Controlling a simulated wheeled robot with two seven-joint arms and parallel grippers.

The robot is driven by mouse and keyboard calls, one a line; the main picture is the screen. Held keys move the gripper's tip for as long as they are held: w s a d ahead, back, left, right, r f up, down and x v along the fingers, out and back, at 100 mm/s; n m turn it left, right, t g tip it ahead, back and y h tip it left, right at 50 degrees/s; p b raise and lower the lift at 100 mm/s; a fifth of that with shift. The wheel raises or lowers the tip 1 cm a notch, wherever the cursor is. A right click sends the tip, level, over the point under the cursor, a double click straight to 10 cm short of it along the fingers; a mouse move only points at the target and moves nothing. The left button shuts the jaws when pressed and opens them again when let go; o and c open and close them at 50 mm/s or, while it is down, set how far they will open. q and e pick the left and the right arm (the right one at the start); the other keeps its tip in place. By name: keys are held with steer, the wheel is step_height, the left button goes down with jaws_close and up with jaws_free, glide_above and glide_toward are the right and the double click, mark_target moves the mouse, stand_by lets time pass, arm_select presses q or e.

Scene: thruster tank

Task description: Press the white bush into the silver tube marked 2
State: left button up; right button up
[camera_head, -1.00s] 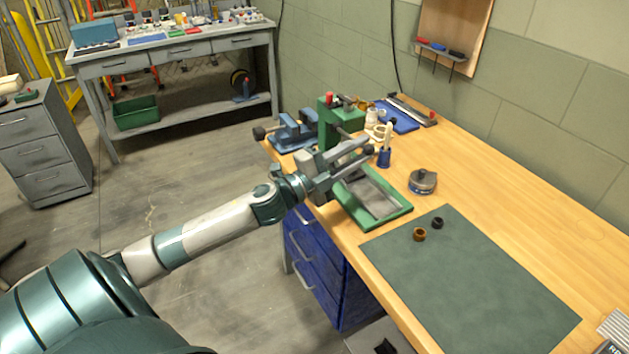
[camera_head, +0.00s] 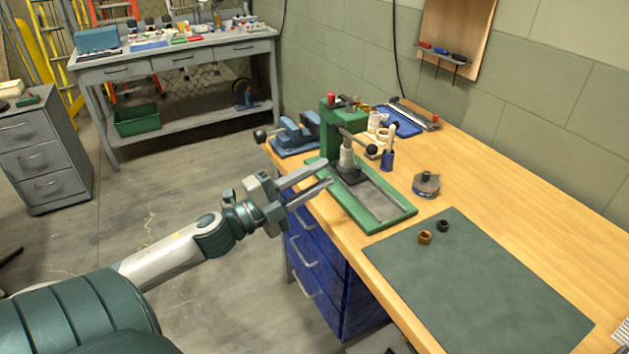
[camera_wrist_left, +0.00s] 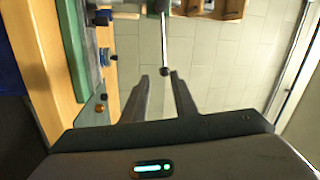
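The green press (camera_head: 328,135) stands at the left end of the wooden bench, on a green base with a grey plate. A pale grey-and-white cylinder (camera_head: 346,157) stands upright on a dark block under the press ram. I cannot tell tube, bush and ram apart there, and no number is readable. The press lever ends in a black knob (camera_head: 371,149), and a lever with a dark knob (camera_wrist_left: 165,72) shows ahead of the fingers in the left wrist view. My left gripper (camera_head: 326,173) is open and empty, left of the press and apart from it. My right gripper is not in view.
A brown ring (camera_head: 425,238) and a black ring (camera_head: 443,225) sit on the dark green mat (camera_head: 485,285). A round metal piece (camera_head: 426,184) stands right of the press base. A blue vise (camera_head: 297,135) and a blue tray (camera_head: 402,124) are nearby.

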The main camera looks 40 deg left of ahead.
arm_select(q)
steer(key=shift+s, duration=0.35)
jaws_close()
steer(key=r+n+t+p, duration=0.1)
steer(key=n, duration=0.4)
steer(key=r+n+t+h+p, duration=0.1)
steer(key=n, duration=0.5)
steer(key=d+r+n+t+h+p, duration=0.1)
steer(key=n+p, duration=0.1)
steer(key=n, duration=0.3)
steer(key=shift+w+d+r+n+t, duration=0.1)
steer(key=shift+w+r+n+t, duration=0.05)
steer(key=shift+r+n+t, duration=0.2)
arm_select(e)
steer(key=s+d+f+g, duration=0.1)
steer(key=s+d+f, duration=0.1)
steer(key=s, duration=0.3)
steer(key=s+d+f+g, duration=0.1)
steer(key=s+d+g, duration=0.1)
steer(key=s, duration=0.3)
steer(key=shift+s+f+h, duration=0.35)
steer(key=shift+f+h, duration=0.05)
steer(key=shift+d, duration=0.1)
